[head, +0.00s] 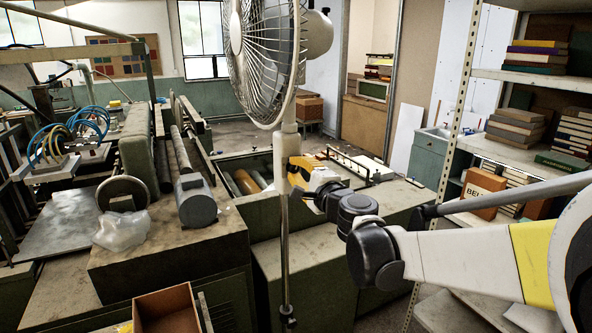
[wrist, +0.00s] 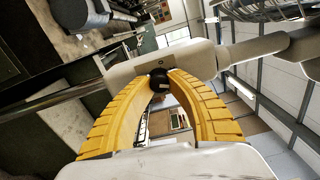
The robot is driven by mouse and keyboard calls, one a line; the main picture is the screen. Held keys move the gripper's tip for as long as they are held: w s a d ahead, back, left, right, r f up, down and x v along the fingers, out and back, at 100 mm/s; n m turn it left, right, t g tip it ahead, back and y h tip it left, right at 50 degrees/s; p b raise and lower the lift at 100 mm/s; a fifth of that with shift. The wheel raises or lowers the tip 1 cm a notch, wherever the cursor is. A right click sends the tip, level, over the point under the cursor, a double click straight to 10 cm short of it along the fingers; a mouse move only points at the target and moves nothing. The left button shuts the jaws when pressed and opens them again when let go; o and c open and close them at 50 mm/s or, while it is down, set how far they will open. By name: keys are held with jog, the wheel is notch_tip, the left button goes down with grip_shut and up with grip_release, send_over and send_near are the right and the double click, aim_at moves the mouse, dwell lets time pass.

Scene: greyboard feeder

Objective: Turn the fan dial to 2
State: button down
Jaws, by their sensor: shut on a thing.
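The white standing fan (head: 262,55) rises in the middle of the head view on a thin pole. Its pale control housing (head: 287,148) is on the pole below the fan head. My gripper (head: 297,168) reaches it from the right, with its yellow fingers beside the housing. In the wrist view, the two yellow fingertips close around the dark round fan dial (wrist: 158,80) on the pale housing (wrist: 115,72). The fingers hide the dial's sides, and its number marks cannot be read. The dial is hidden in the head view.
A bench (head: 215,235) with a grey cylinder (head: 196,202) and a clear plastic bag (head: 121,230) stands left of the fan. A low green machine (head: 315,255) stands behind the pole. Shelves with books (head: 530,130) are at the right.

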jog(key=c, duration=1.3)
grip_release()
jog(key=shift+o, duration=0.2)
jog(key=v, duration=1.2)
